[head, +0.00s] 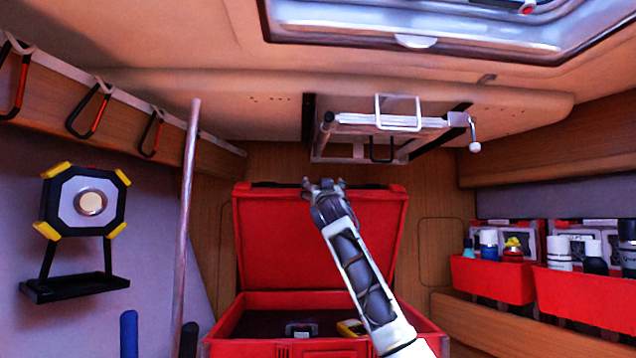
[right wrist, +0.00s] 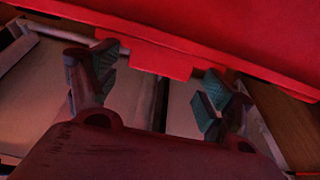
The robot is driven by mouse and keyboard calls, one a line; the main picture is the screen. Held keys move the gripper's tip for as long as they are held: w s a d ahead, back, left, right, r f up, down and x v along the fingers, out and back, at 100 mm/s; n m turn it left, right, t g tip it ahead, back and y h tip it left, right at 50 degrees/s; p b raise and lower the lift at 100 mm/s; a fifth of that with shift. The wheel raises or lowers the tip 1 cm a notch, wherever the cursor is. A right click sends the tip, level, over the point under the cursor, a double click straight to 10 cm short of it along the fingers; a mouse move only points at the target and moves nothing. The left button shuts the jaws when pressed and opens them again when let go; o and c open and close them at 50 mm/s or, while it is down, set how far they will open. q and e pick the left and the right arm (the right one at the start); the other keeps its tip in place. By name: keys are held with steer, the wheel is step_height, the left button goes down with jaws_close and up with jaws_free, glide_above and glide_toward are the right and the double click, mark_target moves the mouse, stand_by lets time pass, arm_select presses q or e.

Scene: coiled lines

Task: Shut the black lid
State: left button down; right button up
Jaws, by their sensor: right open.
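A red case (head: 290,347) stands low in the middle of the head view with its lid (head: 275,240) raised. The lid looks red, with a dark strip along its top edge; I see no lid that is plainly black. My right gripper (head: 323,184) is open at the lid's top edge, in front of it in the head view. In the right wrist view the open fingers (right wrist: 158,88) are either side of a red tab on the lid's edge (right wrist: 160,60). I cannot tell whether they touch it. My left gripper is not in view.
Dark and yellow items (head: 301,329) lie inside the case. A metal rack (head: 390,122) hangs above the lid. A pole (head: 187,220) and a work lamp (head: 88,203) are at left. Red bins (head: 492,279) with bottles line the right shelf.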

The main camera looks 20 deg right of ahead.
steer(key=shift+p+x, duration=0.5)
steer(key=shift+x, duration=0.65)
steer(key=c, duration=1.5)
steer(key=shift+s+f, duration=0.15)
